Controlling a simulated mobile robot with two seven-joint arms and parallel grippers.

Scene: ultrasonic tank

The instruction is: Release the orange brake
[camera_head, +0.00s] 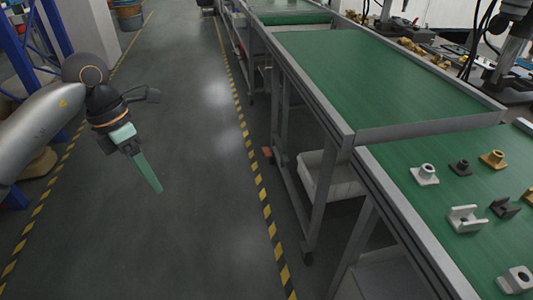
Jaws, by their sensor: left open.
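A small orange piece (267,153), which looks like the brake, sits low at the foot of a leg of the far green-topped table, beside the striped floor line. It is small in the view, and I cannot tell its setting. My left gripper (143,167) hangs over the aisle floor at the left, its green finger pointing down and to the right. It is open and empty, well apart from the orange piece. My right gripper is out of view.
Green-topped tables (390,80) run along the right, with several small fittings (465,218) on the near one. A white bin (330,175) stands under the tables. A blue rack (25,60) stands at the left. The grey aisle floor (185,240) is clear.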

